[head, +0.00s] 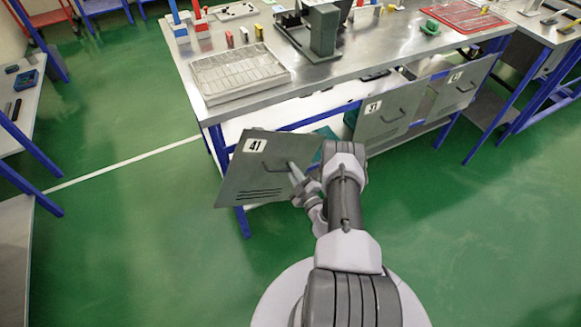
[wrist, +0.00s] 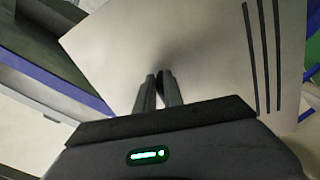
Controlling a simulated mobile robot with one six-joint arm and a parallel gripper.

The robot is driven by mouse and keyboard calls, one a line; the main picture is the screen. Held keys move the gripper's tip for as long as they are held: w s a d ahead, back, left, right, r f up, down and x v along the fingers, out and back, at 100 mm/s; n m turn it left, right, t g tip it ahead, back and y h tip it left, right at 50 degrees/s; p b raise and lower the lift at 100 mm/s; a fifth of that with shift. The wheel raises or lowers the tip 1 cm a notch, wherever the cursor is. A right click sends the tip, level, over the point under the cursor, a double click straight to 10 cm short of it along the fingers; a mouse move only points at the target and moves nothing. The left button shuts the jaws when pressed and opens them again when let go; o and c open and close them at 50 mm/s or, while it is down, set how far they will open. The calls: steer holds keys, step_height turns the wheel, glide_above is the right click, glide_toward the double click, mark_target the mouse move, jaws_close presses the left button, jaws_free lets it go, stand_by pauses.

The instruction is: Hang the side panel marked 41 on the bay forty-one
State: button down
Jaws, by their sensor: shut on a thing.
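The grey side panel marked 41 (head: 238,178) is in front of the left end of the workbench, tilted in the head view. It has a white number tag at its upper left, a bar handle and several dark lines low down. My gripper (head: 293,168) is shut on its handle from the right. In the wrist view the panel (wrist: 215,45) fills much of the picture beyond my closed fingers (wrist: 158,88); the handle is mostly hidden between them. Behind the panel is an open bay (head: 285,110) with a pale interior. I see no bay number, and cannot tell whether the panel touches the frame.
Two similar panels (head: 378,120) (head: 455,93) hang along the bench front to the right; their tags are too small to read surely. The bench top (head: 345,75) carries a clear-lidded tray (head: 238,73) and a grey fixture (head: 322,30). Green floor is free at left.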

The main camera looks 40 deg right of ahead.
steer(key=p+v, duration=0.2)
steer(key=v, duration=0.6)
stand_by(0.4)
steer(key=shift+d, duration=0.1)
